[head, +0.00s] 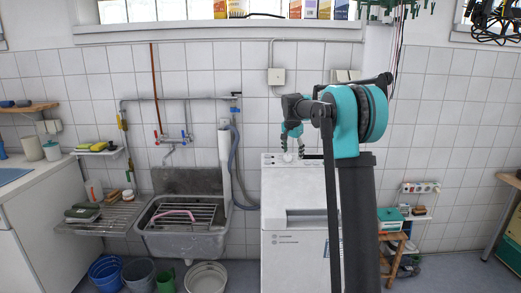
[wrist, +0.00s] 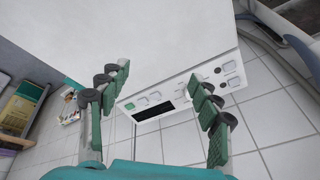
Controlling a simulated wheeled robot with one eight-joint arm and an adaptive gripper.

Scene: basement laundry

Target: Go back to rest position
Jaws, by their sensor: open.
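My gripper (head: 292,135) hangs above the top of the white washing machine (head: 290,210) in the head view, at the end of my teal and black arm. In the wrist view my gripper (wrist: 160,110) shows its two green-padded fingers spread wide apart, with nothing between them. Past the fingertips lies the machine's white top (wrist: 160,40) and its control panel (wrist: 185,95) with buttons and a dark display. I cannot tell from the head view whether the fingertips touch the machine. My arm hides part of the machine's right side.
A metal sink (head: 185,240) with a drying rack stands left of the machine, with buckets (head: 138,273) below. A white counter (head: 40,200) is at the far left. A small wooden stool (head: 395,250) with a teal box (head: 390,218) stands right. A windowsill (head: 215,30) holds boxes above.

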